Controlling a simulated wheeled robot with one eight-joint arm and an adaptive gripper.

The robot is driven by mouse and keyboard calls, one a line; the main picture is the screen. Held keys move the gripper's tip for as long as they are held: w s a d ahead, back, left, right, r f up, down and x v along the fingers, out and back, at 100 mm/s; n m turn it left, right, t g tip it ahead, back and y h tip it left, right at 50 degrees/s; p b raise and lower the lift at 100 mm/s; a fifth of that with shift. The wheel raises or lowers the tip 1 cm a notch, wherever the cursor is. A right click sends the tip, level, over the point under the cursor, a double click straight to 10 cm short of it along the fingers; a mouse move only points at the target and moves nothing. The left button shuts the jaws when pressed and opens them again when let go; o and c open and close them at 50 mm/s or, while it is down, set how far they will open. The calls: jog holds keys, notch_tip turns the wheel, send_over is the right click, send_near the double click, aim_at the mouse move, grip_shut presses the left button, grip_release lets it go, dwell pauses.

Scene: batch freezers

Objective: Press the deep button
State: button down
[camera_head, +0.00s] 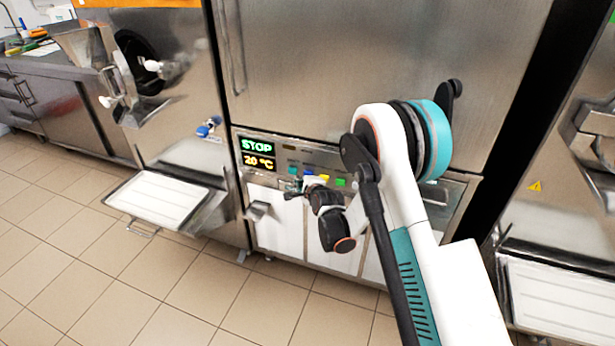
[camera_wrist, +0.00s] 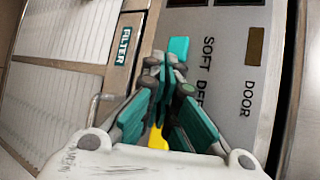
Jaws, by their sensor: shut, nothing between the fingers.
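In the head view, a row of small coloured buttons sits on the freezer's control panel (camera_head: 270,146): a teal button (camera_head: 293,170), a blue button (camera_head: 308,171), a yellow button (camera_head: 324,177) and a green button (camera_head: 340,182). My gripper (camera_head: 293,188) is shut and empty, close to the panel at the row's left part. In the wrist view, my gripper (camera_wrist: 170,75) points at the panel beside the "SOFT" label and a partly covered label starting "DE". The teal button (camera_wrist: 178,48) and part of the yellow button (camera_wrist: 157,138) show; my fingers hide the space between. Contact cannot be told.
A display (camera_head: 257,153) reads STOP and 20 °C. A "FILTER" label (camera_wrist: 123,47) and slatted panel (camera_wrist: 68,40) lie beside the buttons. A white tray (camera_head: 160,199) juts out at left. Tiled floor (camera_head: 150,290) is clear in front.

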jog(key=shift+w, duration=0.1)
jog(key=shift+w+d, duration=0.15)
jog(key=shift+w, duration=0.15)
jog(key=shift+w+d, duration=0.2)
jog(key=shift+w, duration=0.3)
dwell(1.0)
jog(key=shift+s, duration=0.15)
jog(key=shift+s+a, duration=0.3)
jog(key=shift+s, duration=0.45)
jog(key=shift+s+a, duration=0.3)
jog(key=shift+s, duration=0.5)
jog(key=shift+s+a, duration=0.3)
jog(key=shift+s, duration=0.45)
jog(key=shift+s+a, duration=0.3)
jog(key=shift+s, duration=0.5)
jog(key=shift+r, duration=0.1)
